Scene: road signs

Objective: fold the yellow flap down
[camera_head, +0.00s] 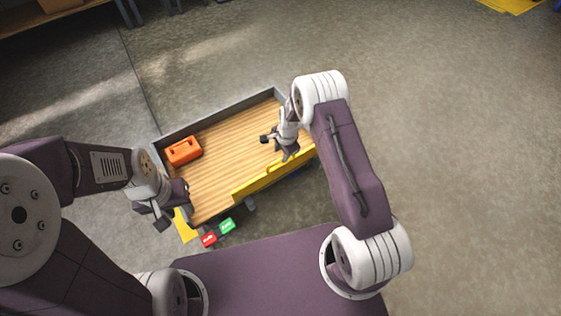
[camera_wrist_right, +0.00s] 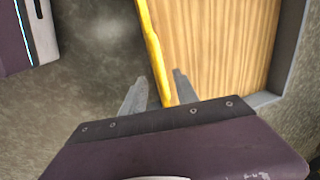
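The yellow flap (camera_head: 258,184) runs along the near side of a wood-floored bed (camera_head: 225,165) and looks upright, with its narrow edge toward me. The flap (camera_wrist_right: 150,48) also shows in the right wrist view as a thin strip beside the wooden floor. My right gripper (camera_head: 285,150) is over the flap's right part. In the right wrist view its fingers (camera_wrist_right: 158,92) are apart, one on each side of the flap's edge; I cannot tell if they touch it. My left gripper (camera_head: 168,215) is beyond the bed's near left corner, away from the flap; its fingertips are unclear.
An orange box (camera_head: 183,151) sits in the bed's far left corner. Red (camera_head: 209,239) and green (camera_head: 227,225) labelled pieces are at the near left, outside the bed. A yellow patch (camera_head: 185,226) lies by the left gripper. Grey floor to the right is clear.

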